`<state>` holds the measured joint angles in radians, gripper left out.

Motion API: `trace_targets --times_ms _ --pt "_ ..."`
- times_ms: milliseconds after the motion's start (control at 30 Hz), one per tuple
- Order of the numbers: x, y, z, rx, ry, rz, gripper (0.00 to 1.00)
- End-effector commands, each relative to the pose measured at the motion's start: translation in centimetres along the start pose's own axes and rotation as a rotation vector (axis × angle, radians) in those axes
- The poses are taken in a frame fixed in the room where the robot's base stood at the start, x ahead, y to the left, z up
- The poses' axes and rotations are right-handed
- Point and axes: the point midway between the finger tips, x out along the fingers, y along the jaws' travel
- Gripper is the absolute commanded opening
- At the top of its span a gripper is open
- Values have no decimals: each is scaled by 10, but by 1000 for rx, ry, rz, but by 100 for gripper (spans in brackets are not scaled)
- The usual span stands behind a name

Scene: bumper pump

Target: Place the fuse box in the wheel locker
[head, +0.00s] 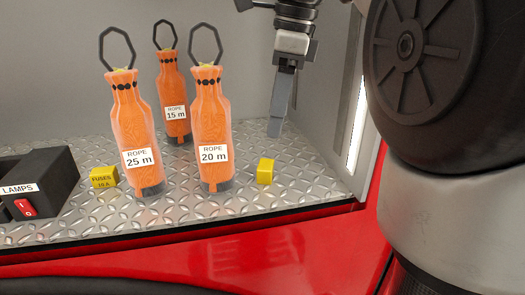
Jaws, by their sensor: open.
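A small yellow box labelled "FUSES 10 A" (104,177) sits on the metal tread-plate shelf at the left, between the lamps box and the 25 m rope bottle. A second small yellow box (265,171) stands on the shelf right of the 20 m rope bottle; no label shows on its visible sides. My gripper (275,131) points down behind and above this second box, apart from it. It is open, seen edge-on, with nothing visible in it. I cannot make out a wheel locker in this view.
Three orange rope bottles with tall wire loops, marked 25 m (138,130), 15 m (173,97) and 20 m (211,130), stand between the yellow boxes. A dark "LAMPS" box (50,180) is at left. A lit side wall (353,115) bounds the right. The red front edge (200,260) lies below.

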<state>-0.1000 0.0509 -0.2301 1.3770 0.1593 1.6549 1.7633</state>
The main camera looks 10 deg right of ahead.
Motion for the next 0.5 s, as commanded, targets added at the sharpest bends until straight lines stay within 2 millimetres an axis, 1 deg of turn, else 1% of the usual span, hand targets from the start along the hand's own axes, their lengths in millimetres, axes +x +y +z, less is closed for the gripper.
trace_targets --times_ms 67,133,267,400,500 --pt "4 16 -6 -137 -9 -31 57" --pt "11 32 -11 -317 -9 -73 57" --pt "35 68 -23 -717 32 -165 57" --pt "70 108 -35 -1157 133 -248 57" --pt "97 131 -44 -1435 226 -284 57"
